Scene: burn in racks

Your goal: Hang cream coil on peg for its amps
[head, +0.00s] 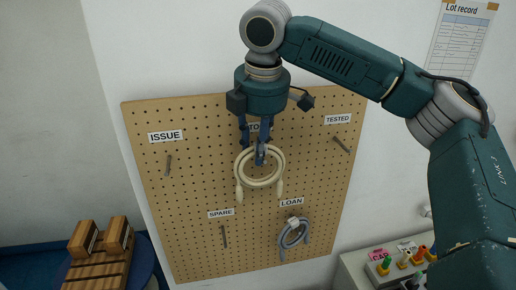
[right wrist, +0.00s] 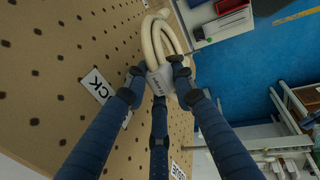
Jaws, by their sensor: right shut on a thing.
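The cream coil (head: 240,178) is held in front of the pegboard (head: 200,130), just below a partly hidden label reading "STO". My right gripper (head: 261,158) is shut on the coil's top. In the right wrist view the fingers (right wrist: 158,88) pinch a white printed tag (right wrist: 158,78) on the cream coil (right wrist: 150,35); its print is too small to read. Bare pegs show under ISSUE (head: 168,165), TESTED (head: 341,145) and SPARE (head: 224,236). Any peg behind the coil is hidden. My left gripper is not in view.
A grey-blue coil (head: 283,240) hangs under the LOAN label (head: 291,202). A grey bench (head: 355,262) with coloured connectors is at lower right, and wooden blocks (head: 85,275) are at lower left. A Lot record sheet (head: 460,40) is on the wall.

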